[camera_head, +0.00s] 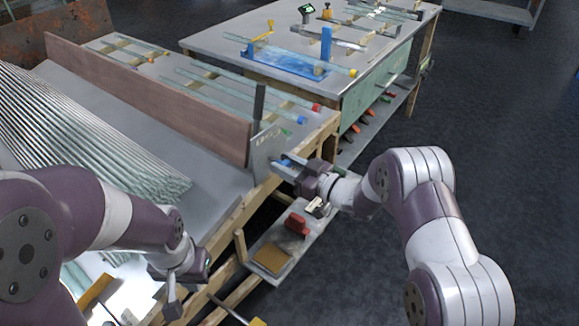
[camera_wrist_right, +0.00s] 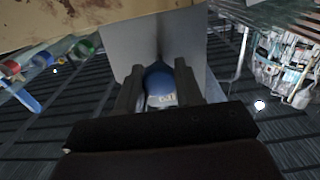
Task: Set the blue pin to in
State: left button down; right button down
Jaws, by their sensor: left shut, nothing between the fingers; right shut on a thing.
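The blue pin (camera_wrist_right: 160,80) has a rounded blue head with a pale marked band and sits against a grey metal plate (camera_wrist_right: 190,40). In the head view the same plate (camera_head: 264,150) stands at the end of a long brown board, on the table edge. My right gripper (camera_wrist_right: 158,92) is shut on the blue pin, one dark finger on each side of it. In the head view the right gripper (camera_head: 294,170) is at the plate's lower right. The pin's shaft is hidden. My left gripper (camera_head: 172,292) is shut and empty, low at the near wooden frame.
Glass tubes with red (camera_head: 316,107) and blue (camera_head: 302,120) end caps lie just behind the plate. A low shelf holds a red object (camera_head: 297,224) and a brown pad (camera_head: 271,260) below the right gripper. The dark floor at right is open.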

jog(key=shift+w+a, duration=0.35)
jog(key=shift+a, duration=0.2)
jog(key=shift+r, duration=0.1)
jog(key=c, duration=0.8)
grip_release()
jog(key=shift+a, duration=0.1)
jog(key=shift+c, duration=0.2)
jog(key=shift+o, duration=0.2)
jog(key=shift+w+a, duration=0.1)
jog(key=shift+w, duration=0.05)
jog(key=p+v, duration=0.1)
jog(key=v, duration=1.1)
jog(key=shift+s+d, duration=0.2)
jog(key=shift+d, duration=0.1)
